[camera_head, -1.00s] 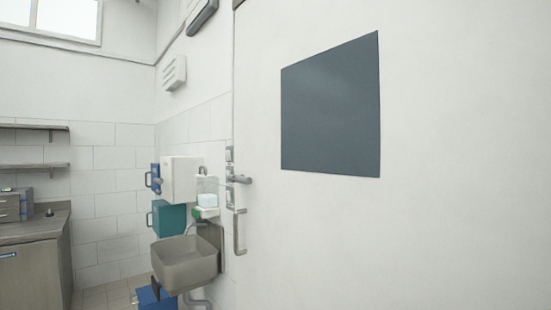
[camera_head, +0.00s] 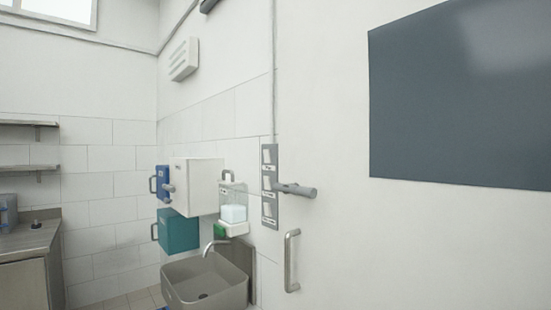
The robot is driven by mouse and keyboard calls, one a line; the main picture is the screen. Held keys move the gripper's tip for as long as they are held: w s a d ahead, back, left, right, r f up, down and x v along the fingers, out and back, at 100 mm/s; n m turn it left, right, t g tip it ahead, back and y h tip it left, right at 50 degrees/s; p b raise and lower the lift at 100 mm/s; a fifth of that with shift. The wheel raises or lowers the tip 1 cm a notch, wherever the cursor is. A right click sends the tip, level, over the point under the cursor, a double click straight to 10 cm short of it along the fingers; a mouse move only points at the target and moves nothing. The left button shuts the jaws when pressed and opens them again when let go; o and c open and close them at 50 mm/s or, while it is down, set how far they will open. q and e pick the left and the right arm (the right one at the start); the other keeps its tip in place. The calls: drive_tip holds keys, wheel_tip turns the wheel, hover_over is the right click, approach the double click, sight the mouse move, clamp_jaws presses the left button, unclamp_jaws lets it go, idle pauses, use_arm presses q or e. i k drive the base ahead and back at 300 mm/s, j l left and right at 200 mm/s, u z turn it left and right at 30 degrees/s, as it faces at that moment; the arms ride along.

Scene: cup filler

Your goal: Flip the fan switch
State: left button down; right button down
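A grey switch panel (camera_head: 270,155) is on the white wall right beside the edge of the door. It carries several pale switches stacked one above the other, each with a small label. The labels are too small to read, so I cannot tell which one is the fan switch. A grey lever handle (camera_head: 303,191) juts out from the door and partly overlaps the panel at its middle switch. Neither of my grippers shows in this view.
The white door (camera_head: 345,235) with a dark window (camera_head: 470,100) fills the right side. A vertical pull handle (camera_head: 291,262) is below the lever. A sink (camera_head: 205,285), soap dispenser (camera_head: 233,205), white box (camera_head: 195,187) and teal box (camera_head: 177,231) are on the wall to the left. A counter (camera_head: 28,240) is far left.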

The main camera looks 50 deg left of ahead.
sight(267, 153)
drive_tip(key=j+z, duration=0.1)
drive_tip(key=j, duration=1.9)
drive_tip(key=k, duration=0.05)
